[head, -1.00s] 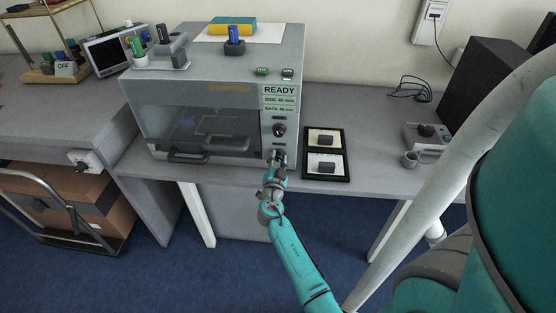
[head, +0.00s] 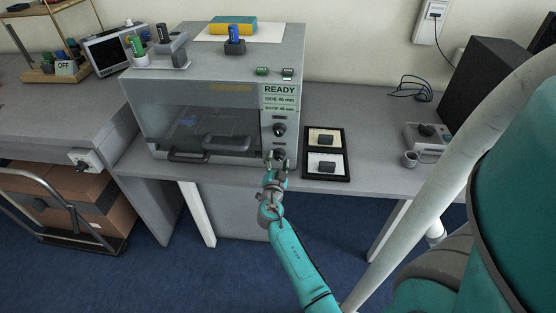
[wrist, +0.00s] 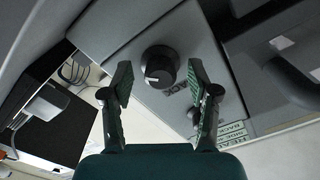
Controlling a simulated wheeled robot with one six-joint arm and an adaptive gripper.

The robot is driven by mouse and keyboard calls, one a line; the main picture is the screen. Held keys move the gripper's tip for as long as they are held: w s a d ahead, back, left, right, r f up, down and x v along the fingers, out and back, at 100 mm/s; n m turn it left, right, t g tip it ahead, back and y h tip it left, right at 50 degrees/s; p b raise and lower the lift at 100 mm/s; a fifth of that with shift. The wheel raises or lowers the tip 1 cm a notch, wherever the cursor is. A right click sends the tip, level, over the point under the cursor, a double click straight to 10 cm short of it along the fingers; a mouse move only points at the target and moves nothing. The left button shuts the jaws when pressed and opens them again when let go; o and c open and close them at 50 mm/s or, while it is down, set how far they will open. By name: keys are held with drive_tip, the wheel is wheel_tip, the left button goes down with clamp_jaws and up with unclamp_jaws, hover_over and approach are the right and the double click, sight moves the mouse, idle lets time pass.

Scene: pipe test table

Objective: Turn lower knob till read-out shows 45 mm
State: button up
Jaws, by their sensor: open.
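The lower knob (wrist: 160,67) is round and black with a white pointer mark. In the wrist view it lies between and beyond my spread fingers, with the word BACK printed beside it. My gripper (wrist: 159,95) is open, and a gap shows between the knob and each finger. In the head view my gripper (head: 275,161) is at the lower front of the grey machine (head: 215,90) and partly hides the lower knob. The upper knob (head: 279,130) is above it. The read-out (head: 279,98) shows READY with SIDE and BACK lines; both values look like 40-something mm, too small to read surely.
A black two-part tray (head: 326,177) with small dark blocks lies right of the machine. The machine's door handle (head: 188,157) is left of my gripper.

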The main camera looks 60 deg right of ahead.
drive_tip(key=v, duration=1.1)
drive_tip(key=shift+a, duration=0.1)
drive_tip(key=s+a+f+n+t+y, duration=0.2)
drive_tip(key=s+a+f+n+y, duration=0.15)
drive_tip(key=a, duration=0.35)
drive_tip(key=s+a+f+n+t+y, duration=0.1)
drive_tip(key=s+a+f+n+y, duration=0.2)
drive_tip(key=a, duration=0.4)
drive_tip(key=s+a+f+n+t+y, duration=0.1)
drive_tip(key=s+a+n+t+y, duration=0.1)
drive_tip(key=s+a+n+y, duration=0.4)
drive_tip(key=s+a+r+n+t+y, duration=0.2)
drive_tip(key=s+a+r+n+y, duration=0.2)
drive_tip(key=s+a+r, duration=0.9)
wheel_tip(320, 180, up, 2)
drive_tip(key=a+n, duration=0.1)
drive_tip(key=n, duration=0.2)
drive_tip(key=shift+s+r+n+t, duration=0.2)
drive_tip(key=shift+s+n+t, duration=0.15)
drive_tip(key=shift+s+t, duration=0.05)
drive_tip(key=shift+c, duration=0.3)
idle(1.4)
